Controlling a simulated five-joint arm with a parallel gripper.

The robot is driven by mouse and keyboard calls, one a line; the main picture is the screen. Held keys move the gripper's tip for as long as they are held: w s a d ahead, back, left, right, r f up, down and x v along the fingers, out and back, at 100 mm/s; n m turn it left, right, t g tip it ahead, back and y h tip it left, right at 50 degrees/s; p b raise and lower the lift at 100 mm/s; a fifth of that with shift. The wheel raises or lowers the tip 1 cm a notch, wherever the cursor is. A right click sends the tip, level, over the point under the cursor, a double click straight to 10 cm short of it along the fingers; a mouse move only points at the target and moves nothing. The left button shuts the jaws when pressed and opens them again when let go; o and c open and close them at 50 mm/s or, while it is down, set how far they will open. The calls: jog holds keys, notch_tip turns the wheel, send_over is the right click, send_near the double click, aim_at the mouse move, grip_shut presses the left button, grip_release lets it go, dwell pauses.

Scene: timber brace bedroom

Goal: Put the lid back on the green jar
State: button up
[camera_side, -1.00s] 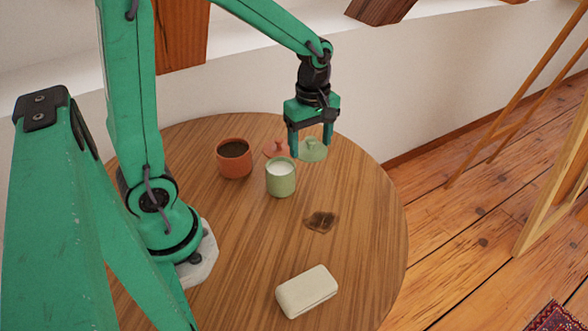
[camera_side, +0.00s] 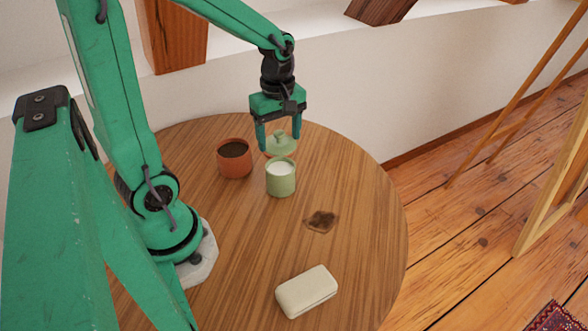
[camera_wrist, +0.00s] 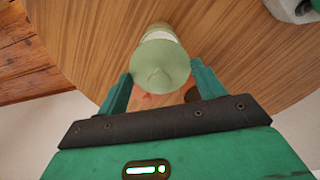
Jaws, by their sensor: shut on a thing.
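The green jar (camera_side: 281,182) stands upright and open on the round table, with white contents showing at its top. My gripper (camera_side: 281,143) is shut on the green lid (camera_side: 282,145) and holds it by its sides, raised above and just behind the jar. In the wrist view the lid (camera_wrist: 160,67) sits between the two fingers and covers most of the jar (camera_wrist: 158,31). A terracotta lid behind the green lid is almost wholly hidden in the side view.
A terracotta jar (camera_side: 234,160) with dark contents stands left of the green jar. A cream case (camera_side: 306,291) lies near the front. The table's right side is clear.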

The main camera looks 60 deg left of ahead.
jog(key=shift+f, duration=2.75)
jog(key=shift+f, duration=0.2)
dwell(0.5)
jog(key=o, duration=1.1)
jog(key=shift+o, duration=0.4)
jog(key=shift+r, duration=0.15)
jog(key=shift+r, duration=3.35)
grip_shut()
